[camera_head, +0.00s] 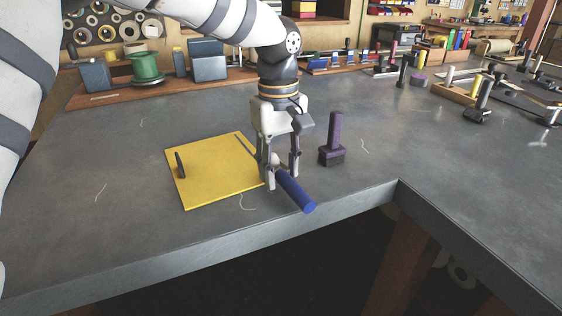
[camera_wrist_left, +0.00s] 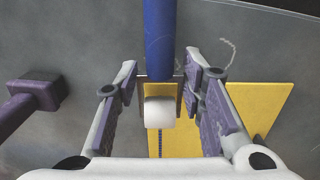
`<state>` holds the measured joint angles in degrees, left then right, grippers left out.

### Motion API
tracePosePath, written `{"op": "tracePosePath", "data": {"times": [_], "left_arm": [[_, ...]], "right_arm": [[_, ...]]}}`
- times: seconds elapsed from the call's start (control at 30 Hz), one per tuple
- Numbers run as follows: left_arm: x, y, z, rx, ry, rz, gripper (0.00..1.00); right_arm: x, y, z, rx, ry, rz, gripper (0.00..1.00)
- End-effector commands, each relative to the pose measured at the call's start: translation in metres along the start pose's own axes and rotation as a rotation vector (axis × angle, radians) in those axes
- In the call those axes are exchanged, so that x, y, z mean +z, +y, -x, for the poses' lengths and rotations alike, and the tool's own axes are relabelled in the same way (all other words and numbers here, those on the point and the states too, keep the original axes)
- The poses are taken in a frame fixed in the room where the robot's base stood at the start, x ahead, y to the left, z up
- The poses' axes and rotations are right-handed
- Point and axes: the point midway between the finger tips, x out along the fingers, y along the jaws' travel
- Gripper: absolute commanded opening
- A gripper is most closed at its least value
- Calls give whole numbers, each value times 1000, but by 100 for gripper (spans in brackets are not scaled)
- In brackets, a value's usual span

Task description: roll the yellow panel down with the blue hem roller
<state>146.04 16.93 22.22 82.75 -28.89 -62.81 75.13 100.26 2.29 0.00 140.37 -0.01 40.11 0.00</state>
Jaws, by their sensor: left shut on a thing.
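The yellow panel (camera_head: 213,172) lies flat on the grey bench, with a small dark upright piece (camera_head: 180,165) near its left edge and a dark line near its right edge. My left gripper (camera_head: 281,182) points down at the panel's right edge, shut on the blue hem roller (camera_head: 297,192). The roller's blue handle slants toward the bench's front edge. In the left wrist view, the handle (camera_wrist_left: 159,40) runs upward and the white wheel (camera_wrist_left: 159,112) sits in its metal fork between the fingers, over the yellow panel (camera_wrist_left: 262,110). Whether the wheel touches the panel is unclear.
A purple block tool with an upright handle (camera_head: 335,130) stands just right of my left gripper. A green spool (camera_head: 145,67) and grey boxes stand on a wooden board at the back. Clamps and tools crowd the right bench. The bench's front edge is close.

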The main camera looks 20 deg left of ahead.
Motion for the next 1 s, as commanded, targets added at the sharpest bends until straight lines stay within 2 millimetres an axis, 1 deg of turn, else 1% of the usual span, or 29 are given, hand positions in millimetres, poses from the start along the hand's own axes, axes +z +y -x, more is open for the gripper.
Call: {"op": "tracePosePath", "data": {"times": [0.47, 1.0], "left_arm": [[0, 0, 0, 1, 0, 0, 8], [0, 0, -11, 1, 0, 1, 8]], "right_arm": [[0, 0, 0, 0, 2, 0, 40], [-2, 0, 2, 0, 7, 0, 40]]}}
